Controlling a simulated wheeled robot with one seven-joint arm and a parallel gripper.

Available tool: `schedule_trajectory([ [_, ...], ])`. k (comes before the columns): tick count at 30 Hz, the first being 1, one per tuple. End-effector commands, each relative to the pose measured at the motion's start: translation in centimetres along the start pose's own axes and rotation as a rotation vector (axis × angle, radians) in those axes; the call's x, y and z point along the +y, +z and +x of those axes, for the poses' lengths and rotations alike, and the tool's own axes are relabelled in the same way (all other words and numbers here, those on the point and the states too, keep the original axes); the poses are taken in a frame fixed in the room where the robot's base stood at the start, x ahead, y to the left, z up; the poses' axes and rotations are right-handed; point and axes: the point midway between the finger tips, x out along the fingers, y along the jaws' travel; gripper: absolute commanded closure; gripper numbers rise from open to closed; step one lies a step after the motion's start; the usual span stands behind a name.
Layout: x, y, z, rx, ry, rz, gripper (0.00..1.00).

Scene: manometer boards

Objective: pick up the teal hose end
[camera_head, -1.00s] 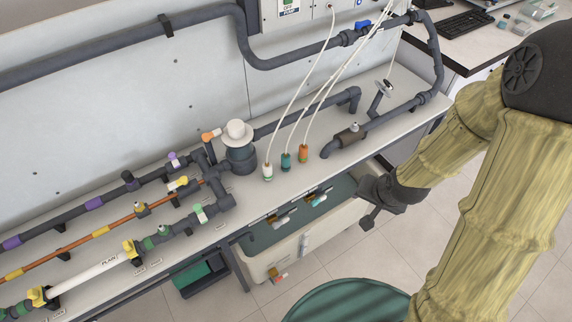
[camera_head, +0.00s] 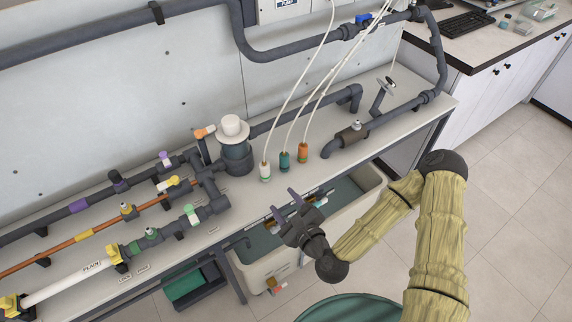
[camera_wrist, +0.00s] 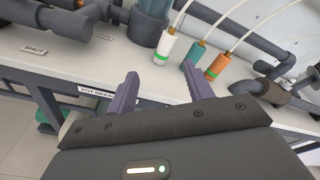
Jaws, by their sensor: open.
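The teal hose end (camera_head: 285,161) stands upright on the bench, with a white hose rising from its top. It stands between a white hose end with a green band (camera_head: 265,171) and an orange hose end (camera_head: 303,153). In the wrist view the teal hose end (camera_wrist: 195,57) is partly hidden behind my right finger. My gripper (camera_head: 284,202) is open and empty, just in front of the bench edge and short of the hose ends. Its two purple fingers point toward the bench; in the wrist view my gripper (camera_wrist: 165,90) has clear space between them.
The bench top (camera_head: 330,176) has a front edge close to my fingers. A sink-like tub (camera_head: 362,205) lies below it. A dark vertical pot (camera_head: 236,158) stands left of the hose ends, and a pipe with a valve (camera_head: 352,137) lies to the right.

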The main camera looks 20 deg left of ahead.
Motion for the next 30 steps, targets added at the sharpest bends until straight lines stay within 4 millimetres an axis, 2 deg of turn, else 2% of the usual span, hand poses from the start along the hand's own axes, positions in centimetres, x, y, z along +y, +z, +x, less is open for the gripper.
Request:
schedule_trajectory([
  [3, -0.2, -0.8, -0.2, -0.013, -0.154, 0.274, 0.48],
  [6, -1.1, -1.5, -0.7, -0.02, -0.27, 0.454, 0.48],
  [9, -1.7, -2.0, -1.2, -0.024, -0.346, 0.564, 0.48],
  [22, -2.2, -2.2, -1.4, -0.027, -0.38, 0.605, 0.48],
  [30, -2.3, -2.4, -0.4, -0.026, -0.37, 0.596, 0.48],
])
